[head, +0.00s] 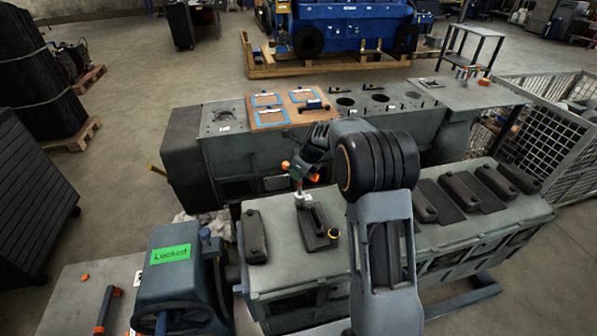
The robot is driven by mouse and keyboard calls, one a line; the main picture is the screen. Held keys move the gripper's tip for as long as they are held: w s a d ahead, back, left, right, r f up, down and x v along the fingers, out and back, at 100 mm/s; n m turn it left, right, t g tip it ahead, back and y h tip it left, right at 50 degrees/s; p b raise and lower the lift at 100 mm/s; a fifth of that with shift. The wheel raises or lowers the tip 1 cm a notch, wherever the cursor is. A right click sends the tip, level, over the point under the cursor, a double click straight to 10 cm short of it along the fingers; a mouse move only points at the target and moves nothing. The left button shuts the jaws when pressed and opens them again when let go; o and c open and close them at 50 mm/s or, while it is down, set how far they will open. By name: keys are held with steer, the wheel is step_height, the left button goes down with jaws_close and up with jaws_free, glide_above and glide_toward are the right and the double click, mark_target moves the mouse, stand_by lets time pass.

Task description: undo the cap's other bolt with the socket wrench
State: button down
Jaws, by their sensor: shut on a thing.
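My gripper (302,172) is at the end of my arm, above the left part of the near grey engine block (285,270). It is shut on the socket wrench (300,199), which has orange parts and a pale shaft pointing down. The wrench's lower end is over the far end of a dark cap (318,226). I cannot tell whether the socket sits on a bolt there. A yellow-topped bolt (333,234) stands at the cap's near end. The gripper's fingers are small and partly hidden by my arm.
More dark caps lie along the block, one at left (254,236) and several at right (465,191). A blue machine with a green "Locked" sign (170,254) stands at front left. Behind is another engine block with a brown board (285,112). A wire cage (550,130) stands at right.

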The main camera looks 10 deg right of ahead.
steer(key=shift+r, duration=0.2)
stand_by(0.3)
steer(key=shift+r+p, duration=0.65)
steer(key=shift+r, duration=1)
steer(key=shift+r, duration=3)
steer(key=s+b, duration=0.2)
steer(key=s, duration=0.5)
steer(key=shift+b, duration=0.35)
steer(key=shift+a, duration=0.1)
